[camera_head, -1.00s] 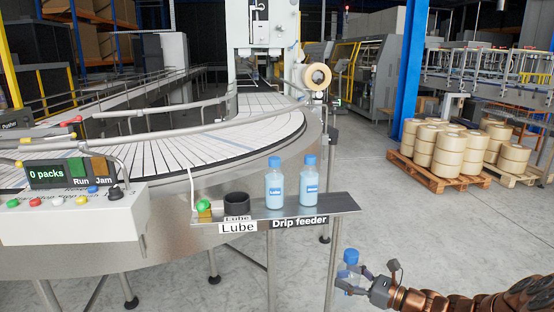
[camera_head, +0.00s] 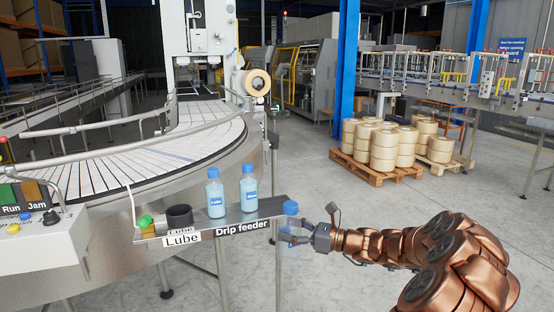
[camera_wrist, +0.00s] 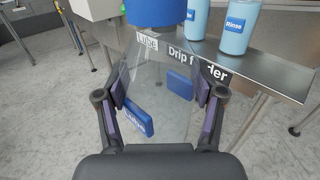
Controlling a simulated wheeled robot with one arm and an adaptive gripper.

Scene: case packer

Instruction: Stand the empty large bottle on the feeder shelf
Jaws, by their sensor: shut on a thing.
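My gripper (camera_head: 297,238) is shut on a clear, empty-looking bottle with a blue cap (camera_head: 291,208), held upright. In the wrist view the clear bottle (camera_wrist: 165,75) stands between the fingers, with blue labels on its sides. In the head view it is at the right end of the feeder shelf (camera_head: 272,207), overlapping its edge in the picture; I cannot tell whether they touch. The shelf also shows in the wrist view (camera_wrist: 278,80), beyond the bottle. Two blue-filled bottles, one at left (camera_head: 215,197) and one at right (camera_head: 249,192), stand on the shelf.
A black cup (camera_head: 179,217) and a green knob (camera_head: 146,222) are at the shelf's left end, by the Lube sign. The shelf is bare right of the filled bottles. A curved conveyor (camera_head: 150,150) lies behind. A control box (camera_head: 40,235) stands at left.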

